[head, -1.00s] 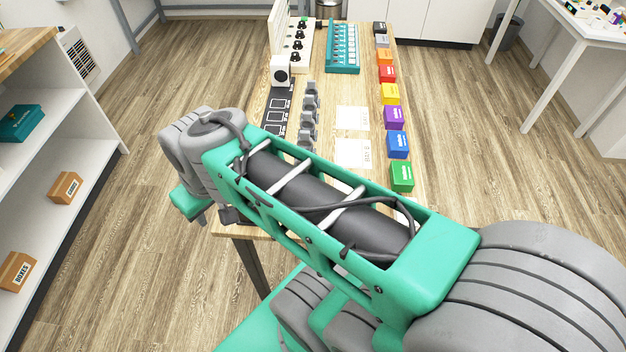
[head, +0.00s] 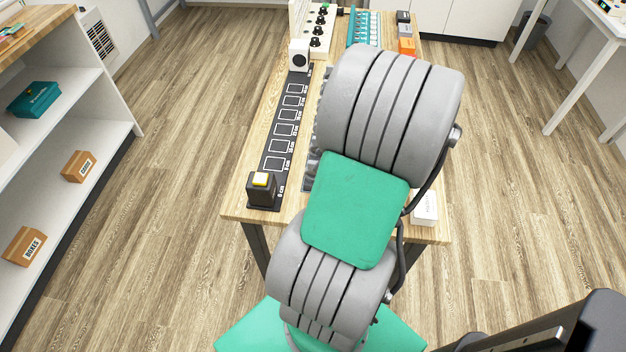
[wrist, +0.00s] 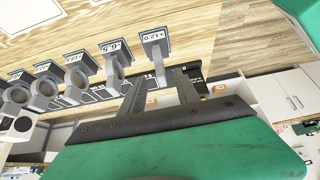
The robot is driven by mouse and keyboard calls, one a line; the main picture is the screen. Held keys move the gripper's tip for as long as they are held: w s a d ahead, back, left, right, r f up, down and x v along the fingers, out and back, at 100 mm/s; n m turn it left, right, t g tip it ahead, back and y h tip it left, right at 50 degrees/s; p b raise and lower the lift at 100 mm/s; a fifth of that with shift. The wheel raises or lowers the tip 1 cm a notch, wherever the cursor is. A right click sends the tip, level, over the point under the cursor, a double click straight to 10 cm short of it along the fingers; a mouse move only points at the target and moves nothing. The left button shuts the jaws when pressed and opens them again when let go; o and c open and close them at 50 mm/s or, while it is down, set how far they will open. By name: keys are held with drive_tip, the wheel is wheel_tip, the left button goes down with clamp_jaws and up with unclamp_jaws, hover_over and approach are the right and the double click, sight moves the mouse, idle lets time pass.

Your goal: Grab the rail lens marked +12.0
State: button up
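In the wrist view the lens marked +12.0 (wrist: 154,38) is at the near end of a row, its grey label plate facing me. My gripper (wrist: 160,78) is open, with one dark finger to each side of the lower part of this lens. I cannot tell whether either finger touches it. The neighbouring lens marked -6.5 (wrist: 114,50) stands just left of the left finger. In the head view my arm hides the gripper and most of the lens row.
Several more lenses (wrist: 75,75) continue left in the wrist view. An orange block (head: 407,47) sits at far right.

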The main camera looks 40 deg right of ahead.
drive_tip(key=x, duration=0.4)
drive_tip(key=shift+a, duration=0.15)
drive_tip(key=shift+c, duration=0.4)
clamp_jaws()
idle(0.7)
